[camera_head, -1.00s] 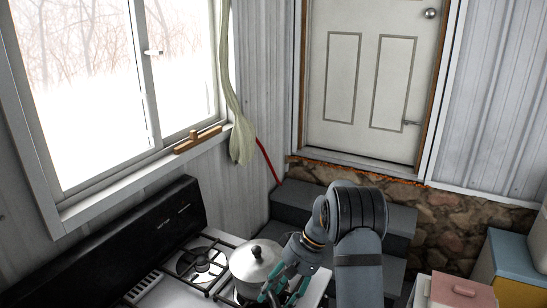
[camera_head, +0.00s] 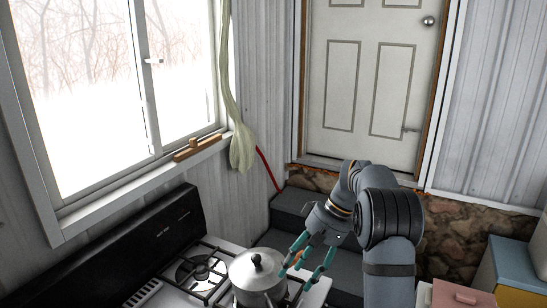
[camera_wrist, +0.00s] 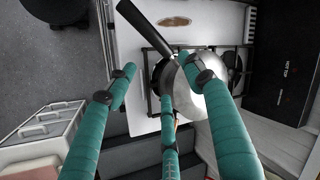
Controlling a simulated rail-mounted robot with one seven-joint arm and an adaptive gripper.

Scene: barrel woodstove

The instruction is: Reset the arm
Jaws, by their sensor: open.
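My gripper (camera_head: 296,272) is open and empty, with its teal fingers pointing down at the right side of the stove. In the head view its fingertips are just right of a lidded metal pot (camera_head: 257,274) with a dark knob. In the wrist view the spread teal fingers (camera_wrist: 162,82) show with the pot (camera_wrist: 212,72) behind them. The pot's dark handle (camera_wrist: 143,24) runs to the upper left there. The pot sits on a stove burner, and the fingers partly hide it in the wrist view.
The stove (camera_head: 165,293) has a black back panel (camera_head: 120,255) below the window sill (camera_head: 140,182). Grey steps (camera_head: 290,203) lead to a closed white door (camera_head: 370,90). A pink box (camera_head: 455,295) and a blue-topped yellow cabinet (camera_head: 515,262) stand at the right.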

